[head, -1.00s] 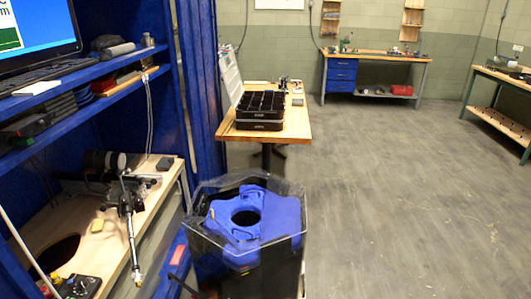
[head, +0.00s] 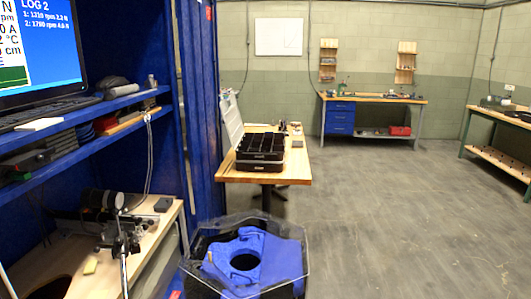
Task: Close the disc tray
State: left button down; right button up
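I cannot make out a disc tray in the head view. A dark box-shaped device (head: 28,160) sits on the lower blue shelf at the left, partly cut off by the picture edge; I cannot tell whether it has a tray. A monitor (head: 40,45) with a lit screen stands on the upper shelf, with a dark keyboard (head: 45,112) in front of it. Neither of my grippers shows in this view.
A clear-walled tank (head: 300,240) with a blue part (head: 270,245) inside stands at the bottom centre. A wooden table (head: 290,172) with a black divided organizer (head: 262,148) is behind it. The grey floor (head: 410,220) at the right is open.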

aim_at(19, 160)
jog(key=u, duration=1.25)
